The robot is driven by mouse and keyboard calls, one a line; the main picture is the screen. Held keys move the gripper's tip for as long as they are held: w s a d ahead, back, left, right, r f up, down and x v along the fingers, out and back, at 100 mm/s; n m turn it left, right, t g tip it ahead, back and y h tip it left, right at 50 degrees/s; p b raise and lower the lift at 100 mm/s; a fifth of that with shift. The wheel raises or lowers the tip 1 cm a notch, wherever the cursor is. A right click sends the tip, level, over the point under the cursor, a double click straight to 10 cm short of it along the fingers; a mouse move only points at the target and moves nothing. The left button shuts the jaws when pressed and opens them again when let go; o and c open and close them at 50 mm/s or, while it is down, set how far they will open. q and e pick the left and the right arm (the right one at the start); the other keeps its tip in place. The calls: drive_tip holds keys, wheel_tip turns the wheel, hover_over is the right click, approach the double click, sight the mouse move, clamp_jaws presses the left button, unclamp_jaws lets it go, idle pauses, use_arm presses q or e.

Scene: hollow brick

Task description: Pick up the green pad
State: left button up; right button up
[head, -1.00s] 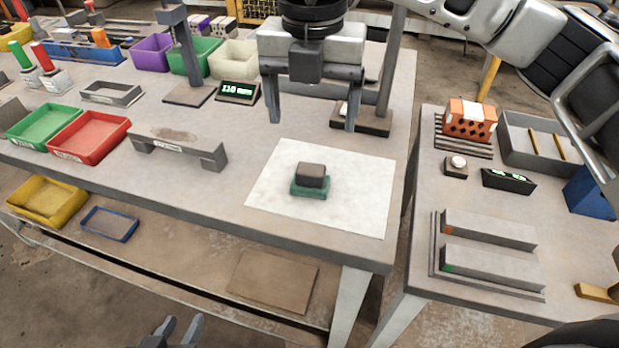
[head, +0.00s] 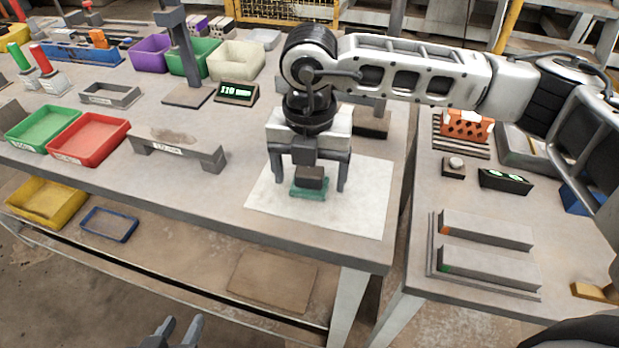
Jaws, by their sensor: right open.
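The green pad (head: 310,193) lies on a white sheet (head: 369,203) on the left bench, with a dark brown block (head: 310,183) resting on top of it. Only the pad's front and side edges show clearly. My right gripper (head: 311,197) is open and points down, with one finger to the left and one to the right of the pad and block. Gaps show between the fingers and the pad. My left gripper (head: 175,333) shows only in part at the bottom edge, away from the bench top, and its opening is unclear.
A grey bridge-shaped gauge (head: 178,149) stands left of the sheet. Red (head: 88,137) and green (head: 43,128) trays are farther left. A post stand (head: 186,60) and small display (head: 237,93) stand behind. A gap separates the right bench, which holds an orange brick (head: 466,127).

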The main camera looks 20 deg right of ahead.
sight(309, 170)
drive_tip(key=c, duration=1.1)
drive_tip(key=shift+r, duration=0.15)
drive_tip(key=shift+r, duration=0.35)
wheel_tip(309, 170, up, 2)
drive_tip(key=shift+r+b, duration=0.1)
drive_tip(key=shift+b, duration=0.25)
drive_tip(key=s+a+r, duration=0.6)
drive_tip(key=a, duration=0.1)
drive_tip(key=s+a+r+b, duration=0.1)
drive_tip(key=s+a+r, duration=0.2)
drive_tip(key=r, duration=0.1)
drive_tip(key=shift+a, duration=0.4)
